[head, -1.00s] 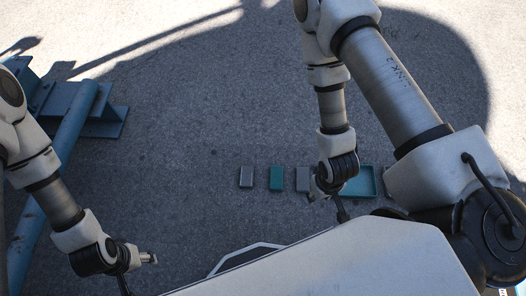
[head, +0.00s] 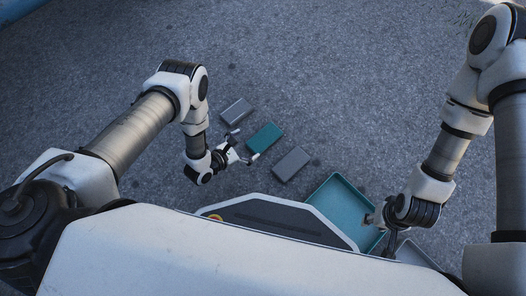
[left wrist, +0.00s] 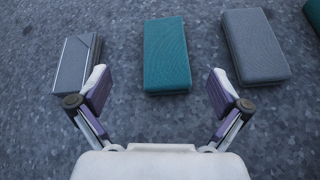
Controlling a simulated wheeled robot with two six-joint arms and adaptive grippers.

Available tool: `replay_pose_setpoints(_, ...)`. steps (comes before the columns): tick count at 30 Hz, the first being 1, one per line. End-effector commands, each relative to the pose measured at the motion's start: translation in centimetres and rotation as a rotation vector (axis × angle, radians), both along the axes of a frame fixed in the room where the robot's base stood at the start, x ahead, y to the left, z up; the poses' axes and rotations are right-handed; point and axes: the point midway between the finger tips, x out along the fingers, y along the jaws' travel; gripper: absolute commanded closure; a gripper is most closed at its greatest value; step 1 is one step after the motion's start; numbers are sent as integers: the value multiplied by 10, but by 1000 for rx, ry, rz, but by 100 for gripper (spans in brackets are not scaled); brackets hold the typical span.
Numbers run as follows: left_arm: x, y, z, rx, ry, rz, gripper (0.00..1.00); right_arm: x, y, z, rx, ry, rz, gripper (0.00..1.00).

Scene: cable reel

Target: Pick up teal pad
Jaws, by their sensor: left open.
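The teal pad (head: 265,137) lies flat on the asphalt between two grey blocks. In the left wrist view the teal pad (left wrist: 167,55) sits ahead of and between my open fingers. My left gripper (head: 242,147) is open and empty, just short of the pad's near end; it also shows in the left wrist view (left wrist: 158,88). My right gripper (head: 376,220) is by the teal tray (head: 340,191) at the right; its fingers are too small and partly hidden to read.
A grey block with a metallic edge (head: 236,111) lies left of the pad, a plain grey block (head: 291,163) right of it. Both lie close to the pad, with narrow gaps. A grey tray (head: 413,254) shows partly behind my body. Open asphalt lies beyond.

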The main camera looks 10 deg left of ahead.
Motion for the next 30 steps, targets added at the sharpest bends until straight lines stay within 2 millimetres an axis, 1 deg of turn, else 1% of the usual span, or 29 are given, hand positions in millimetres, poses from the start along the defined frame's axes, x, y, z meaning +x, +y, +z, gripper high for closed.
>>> replay_pose_setpoints(1,1,-3,-25,-71,7,22,0,0,0,-24,0,-1,1,60)
replay_pose_setpoints(3,3,-6,-31,-145,22,45,0,0,0,-30,0,-1,1,60)
replay_pose_setpoints(5,6,-9,-33,-180,27,52,0,1,0,-33,0,-2,0,60)
replay_pose_setpoints(11,25,-23,-42,-190,31,55,0,1,0,-45,0,-4,-3,60)
replay_pose_setpoints(14,35,-28,-51,-188,30,56,0,2,0,-58,-1,-5,-5,60)
replay_pose_setpoints(15,40,-32,-57,-188,31,57,0,2,-1,-66,-1,-6,-7,60)
replay_pose_setpoints(17,49,-38,-62,-188,29,55,0,3,-1,-75,-1,-7,-9,60)
replay_pose_setpoints(18,55,-42,-63,-188,30,55,0,4,-1,-78,-1,-10,-8,60)
replay_pose_setpoints(21,62,-46,-63,-186,32,58,0,5,-1,-80,-3,-14,-6,60)
replay_pose_setpoints(26,62,-46,-61,-186,33,58,0,6,-1,-77,-3,-15,-6,60)
replay_pose_setpoints(29,61,-45,-61,-186,33,58,32,5,-1,-77,-3,-15,-5,60)
replay_pose_setpoints(30,61,-45,-61,-186,33,58,46,5,-1,-77,-3,-15,-6,60)
